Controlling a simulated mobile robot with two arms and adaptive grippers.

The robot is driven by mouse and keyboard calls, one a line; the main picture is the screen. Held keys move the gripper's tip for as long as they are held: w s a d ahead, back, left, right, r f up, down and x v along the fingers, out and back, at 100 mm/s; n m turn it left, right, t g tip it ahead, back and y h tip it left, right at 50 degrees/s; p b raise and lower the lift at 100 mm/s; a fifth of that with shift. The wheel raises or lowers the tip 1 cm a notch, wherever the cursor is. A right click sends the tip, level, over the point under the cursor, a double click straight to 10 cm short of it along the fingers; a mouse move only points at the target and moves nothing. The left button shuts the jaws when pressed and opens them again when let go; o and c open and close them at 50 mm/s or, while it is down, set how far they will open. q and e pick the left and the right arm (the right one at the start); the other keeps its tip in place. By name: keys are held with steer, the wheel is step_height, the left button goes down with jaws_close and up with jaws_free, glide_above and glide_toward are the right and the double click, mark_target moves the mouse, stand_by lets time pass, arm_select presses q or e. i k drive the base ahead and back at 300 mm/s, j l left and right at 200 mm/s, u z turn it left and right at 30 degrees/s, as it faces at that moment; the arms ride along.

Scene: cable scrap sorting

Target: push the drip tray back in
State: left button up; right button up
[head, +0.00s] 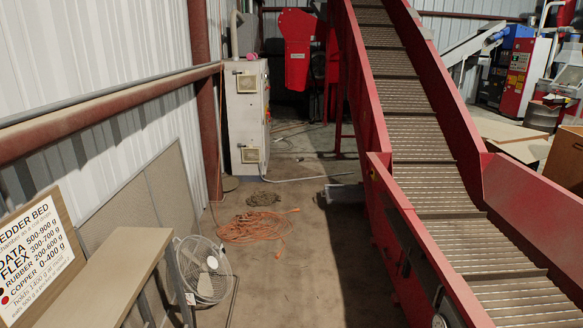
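No drip tray shows clearly. A low grey object (343,193) sticks out at floor level from the left side of the red conveyor (378,215). It is small and partly in shadow, and I cannot tell whether it is the drip tray. Its right end is hidden by or close against the conveyor side. Neither of my grippers is in view.
An orange cable coil (254,227) and a darker coil (263,199) lie on the floor. A fan (203,270) and a bench (97,292) with a sign (40,255) stand at left. A pale cabinet (247,116) stands behind.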

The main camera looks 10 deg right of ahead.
mark_target(335, 194)
steer(key=i+z, duration=0.1)
steer(key=i, duration=0.6)
steer(key=i+l, duration=0.1)
steer(key=i, duration=0.6)
steer(key=i+z, duration=0.15)
steer(key=i, duration=0.55)
steer(key=i+z, duration=0.1)
steer(key=i, duration=0.6)
steer(key=i+j, duration=0.15)
steer(key=i, duration=0.55)
steer(key=i+j+z, duration=0.15)
steer(key=i, duration=0.55)
